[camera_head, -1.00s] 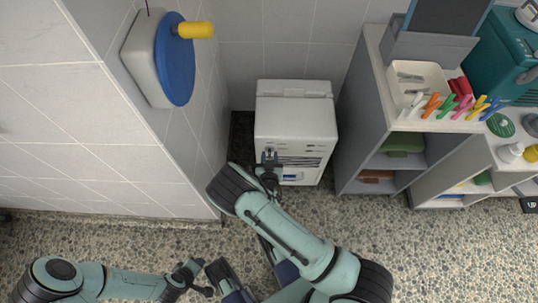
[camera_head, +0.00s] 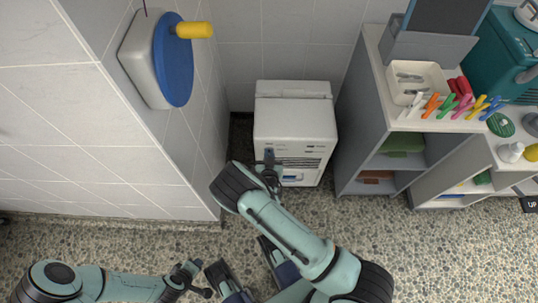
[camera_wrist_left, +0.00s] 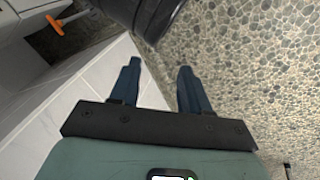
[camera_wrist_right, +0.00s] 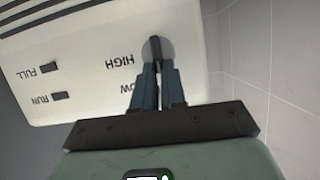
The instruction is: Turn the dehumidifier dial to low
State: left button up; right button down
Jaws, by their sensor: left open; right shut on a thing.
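The white dehumidifier (camera_head: 293,122) stands on the floor against the back wall. Its dial (camera_wrist_right: 168,47), a round grey disc with a dark bar, shows in the right wrist view. The printed word HIGH (camera_wrist_right: 120,61) is beside the dial; a second label ending in "OW" is partly hidden by a finger. My right gripper (camera_wrist_right: 158,72) is shut on the dial's bar; in the head view the right gripper (camera_head: 269,160) is at the front panel and hides the dial. My left gripper (camera_wrist_left: 159,68) is open and empty, low above the floor, away from the dehumidifier.
A grey shelf unit (camera_head: 350,125) stands close on the right, holding a cream tray (camera_head: 425,75) and coloured pegs. A tiled wall (camera_head: 95,110) on the left carries a blue disc (camera_head: 174,65) with a yellow handle (camera_head: 195,30). The pebbled floor in front has free room.

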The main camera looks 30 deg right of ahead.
pick_arm(q)
jog(key=shift+s+d+r+p, duration=0.35)
jog(key=shift+s+r, duration=0.1)
jog(key=shift+s, duration=0.2)
pick_arm(e)
jog(key=shift+s+d+f+m+t+y, duration=0.2)
jog(key=shift+m+t+y, duration=0.3)
jog(key=shift+m, duration=0.45)
jog(key=shift+s+d+f+m+t+y, duration=0.15)
jog(key=shift+d+m+t+y, duration=0.15)
jog(key=shift+m+y, duration=0.5)
jog(key=shift+s+d+f+m+t+y, duration=0.1)
jog(key=shift+s+d+m+t+y, duration=0.3)
jog(key=shift+m, duration=0.75)
jog(key=shift+w+a, duration=0.2)
jog(key=c, duration=1.2)
grip_release()
pick_arm(q)
jog(key=s+d+r+g+p, duration=0.2)
jog(key=s+r+p, duration=0.1)
jog(key=s, duration=0.1)
jog(key=shift+s+d+r+h, duration=0.2)
jog(key=shift+s+h, duration=0.1)
jog(key=shift+h, duration=0.1)
pick_arm(e)
jog(key=v, duration=1.3)
jog(key=shift+s, duration=0.2)
